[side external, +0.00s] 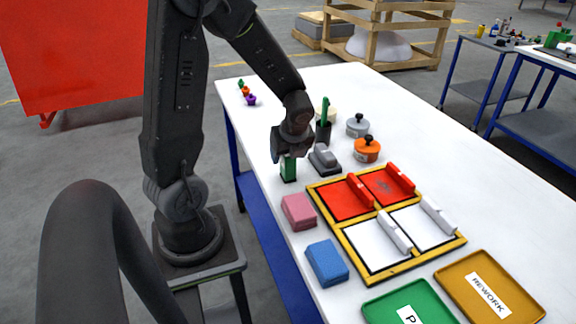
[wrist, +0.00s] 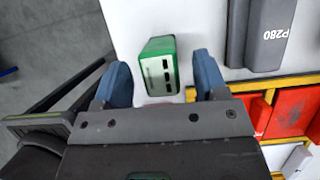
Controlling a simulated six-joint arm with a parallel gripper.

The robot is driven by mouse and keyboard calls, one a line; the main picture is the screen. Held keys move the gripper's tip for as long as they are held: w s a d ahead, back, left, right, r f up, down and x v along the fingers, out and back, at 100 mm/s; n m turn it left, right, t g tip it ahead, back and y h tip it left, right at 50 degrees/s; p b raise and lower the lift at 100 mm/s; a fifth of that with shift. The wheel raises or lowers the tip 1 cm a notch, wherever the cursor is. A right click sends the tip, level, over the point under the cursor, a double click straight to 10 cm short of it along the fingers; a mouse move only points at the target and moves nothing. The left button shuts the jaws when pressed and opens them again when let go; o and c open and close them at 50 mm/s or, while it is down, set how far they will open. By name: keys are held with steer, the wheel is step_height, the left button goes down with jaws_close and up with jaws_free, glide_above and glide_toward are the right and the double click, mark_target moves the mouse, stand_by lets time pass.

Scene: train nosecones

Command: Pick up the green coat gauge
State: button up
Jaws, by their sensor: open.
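The green coat gauge (side external: 289,168) stands upright near the table's front edge, green with a white-faced panel. In the wrist view the gauge (wrist: 160,66) shows its green casing and a pale face with small dark slots. My gripper (side external: 288,154) is directly above it in the side view, and its body hides the gauge's top. In the wrist view my gripper (wrist: 160,80) is open, with one blue-grey finger on each side of the gauge and a visible gap at both sides.
A grey sanding block marked P280 (wrist: 262,35) lies right of the gauge. A yellow-framed board (side external: 330,222) with red and white panels, a pink block (side external: 298,211) and a blue block (side external: 327,263) lie nearby. Orange (side external: 367,150) and grey (side external: 357,127) pots stand behind.

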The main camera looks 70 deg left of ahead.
steer(key=shift+x, duration=1.2)
steer(key=shift+c, duration=0.5)
steer(key=c, duration=1)
steer(key=shift+r, duration=0.1)
